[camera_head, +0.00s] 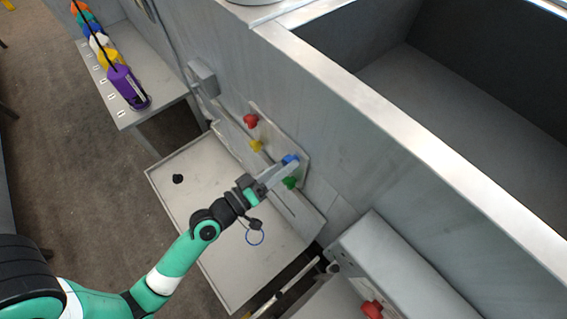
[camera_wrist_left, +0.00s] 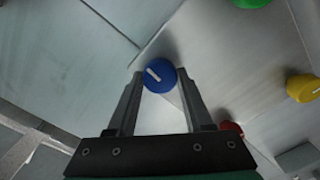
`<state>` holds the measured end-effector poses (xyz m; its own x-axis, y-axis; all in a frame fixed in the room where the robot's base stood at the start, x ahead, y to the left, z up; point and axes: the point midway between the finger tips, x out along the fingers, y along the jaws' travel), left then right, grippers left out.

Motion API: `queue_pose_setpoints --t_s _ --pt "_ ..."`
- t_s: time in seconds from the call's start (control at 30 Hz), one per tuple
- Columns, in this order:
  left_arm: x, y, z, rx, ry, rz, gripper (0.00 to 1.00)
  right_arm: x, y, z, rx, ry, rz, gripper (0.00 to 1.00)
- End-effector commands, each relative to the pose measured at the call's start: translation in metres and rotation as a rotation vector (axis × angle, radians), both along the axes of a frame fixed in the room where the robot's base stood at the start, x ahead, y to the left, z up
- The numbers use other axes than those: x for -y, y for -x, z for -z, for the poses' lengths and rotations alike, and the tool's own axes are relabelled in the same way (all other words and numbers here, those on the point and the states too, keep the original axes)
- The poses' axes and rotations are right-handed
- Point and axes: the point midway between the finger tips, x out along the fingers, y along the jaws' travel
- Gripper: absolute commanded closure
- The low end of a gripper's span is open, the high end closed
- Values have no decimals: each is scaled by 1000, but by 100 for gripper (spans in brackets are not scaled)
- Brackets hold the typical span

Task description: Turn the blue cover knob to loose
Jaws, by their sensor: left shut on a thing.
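The blue cover knob (camera_head: 290,159) sits on the grey panel (camera_head: 304,149) on the machine's side wall, in a group with red, yellow and green knobs. It also shows in the left wrist view (camera_wrist_left: 159,75), round, with a white line mark that is tilted. My left gripper (camera_head: 284,166) reaches up to the panel and is shut on the blue knob; in the left wrist view a finger stands on each side of it. My right gripper is not in view.
A green knob (camera_head: 290,182) is close below the blue one. A yellow knob (camera_head: 256,146) and a red knob (camera_head: 250,121) are farther left. A flat grey tray (camera_head: 190,205) lies below the panel. A bench (camera_head: 125,117) with several coloured things stands at upper left.

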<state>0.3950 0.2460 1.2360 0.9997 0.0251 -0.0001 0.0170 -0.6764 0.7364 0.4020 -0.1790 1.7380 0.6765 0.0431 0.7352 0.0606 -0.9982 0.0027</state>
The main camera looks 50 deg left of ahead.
Motion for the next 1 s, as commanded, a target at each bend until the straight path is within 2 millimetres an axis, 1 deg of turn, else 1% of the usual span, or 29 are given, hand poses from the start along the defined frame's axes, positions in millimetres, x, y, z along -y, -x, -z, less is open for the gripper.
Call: queue_pose_setpoints --t_s 0.1,1.0 --pt "0 0 -2 3 109 0 100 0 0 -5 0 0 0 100" --pt "0 0 -1 25 965 -1 100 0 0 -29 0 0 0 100"
